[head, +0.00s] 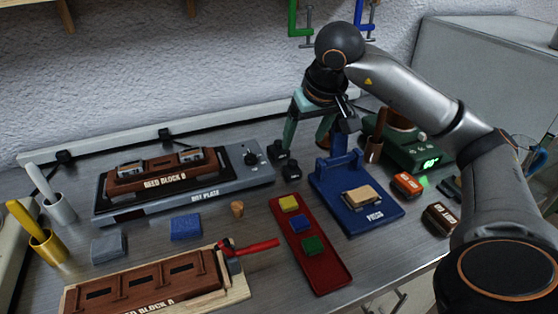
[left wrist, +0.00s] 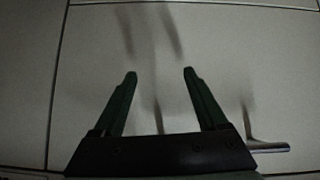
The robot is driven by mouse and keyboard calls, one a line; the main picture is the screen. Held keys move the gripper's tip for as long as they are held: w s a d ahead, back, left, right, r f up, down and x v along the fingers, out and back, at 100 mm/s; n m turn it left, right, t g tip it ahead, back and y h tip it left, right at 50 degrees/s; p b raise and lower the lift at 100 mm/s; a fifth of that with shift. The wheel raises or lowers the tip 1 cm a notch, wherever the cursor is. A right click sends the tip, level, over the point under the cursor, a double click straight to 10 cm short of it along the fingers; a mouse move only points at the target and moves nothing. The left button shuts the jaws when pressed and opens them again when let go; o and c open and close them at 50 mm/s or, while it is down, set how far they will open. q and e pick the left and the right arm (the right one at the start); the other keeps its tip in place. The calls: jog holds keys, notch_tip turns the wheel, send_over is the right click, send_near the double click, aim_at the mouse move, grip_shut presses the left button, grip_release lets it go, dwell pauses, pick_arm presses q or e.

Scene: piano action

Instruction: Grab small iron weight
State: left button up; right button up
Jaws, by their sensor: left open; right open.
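Two small black iron weights stand on the bench right of the hot plate: one (head: 279,150) farther back, one (head: 291,171) nearer. I cannot tell which is smaller. My right gripper (head: 306,146) reaches down from above in the head view, its teal fingers apart. Its left finger comes down just beside the farther weight; its right finger is partly behind the blue press. Nothing shows held between them. My left gripper (left wrist: 160,74) is open and empty in the left wrist view, before pale cabinet fronts.
The blue press (head: 373,214) stands close to the right gripper. The hot plate (head: 227,184) with a reed block (head: 155,178) lies left. A red tray (head: 322,270) with coloured pads is in front. A green scale (head: 405,150) stands right. A cabinet handle (left wrist: 268,147) is near my left gripper.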

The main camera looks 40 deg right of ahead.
send_over(294, 164)
jog(key=s, duration=0.2)
notch_tip(294, 164, down, 5)
jog(key=shift+a+f+b, duration=0.15)
jog(key=shift+f+b, duration=0.05)
jog(key=shift+b, duration=0.25)
jog(key=x, duration=0.6)
jog(key=shift+w+a+f, duration=0.1)
jog(key=shift+w+f, duration=0.05)
grip_shut()
